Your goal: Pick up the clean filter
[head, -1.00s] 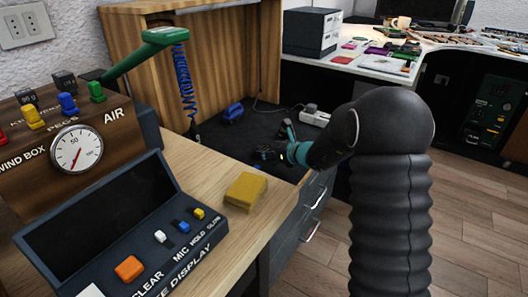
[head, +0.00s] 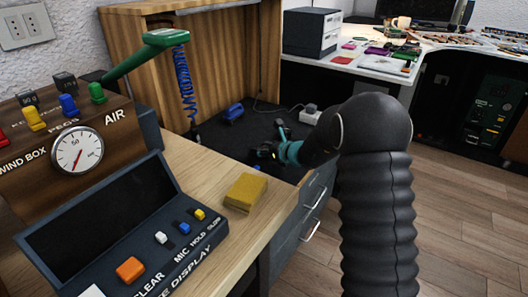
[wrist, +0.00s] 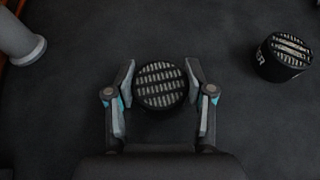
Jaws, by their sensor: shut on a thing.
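A round black filter (wrist: 161,86) with pale slats across its top sits between my gripper's fingers in the wrist view. My gripper (wrist: 160,84) is shut on it, one finger on each side. A second black filter (wrist: 286,57) with pale slats and some lettering on its side stands apart to the right. I cannot read which one is clean. In the head view my gripper (head: 268,148) is low over the dark mat, and the filter there is small and dark.
The dark mat (head: 235,137) is bounded by a wooden panel (head: 225,62) behind. A blue object (head: 233,112) and a white plug block (head: 311,114) lie there. A grey round post (wrist: 20,42) stands at the wrist view's upper left. A yellow sponge-like block (head: 245,193) lies nearer.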

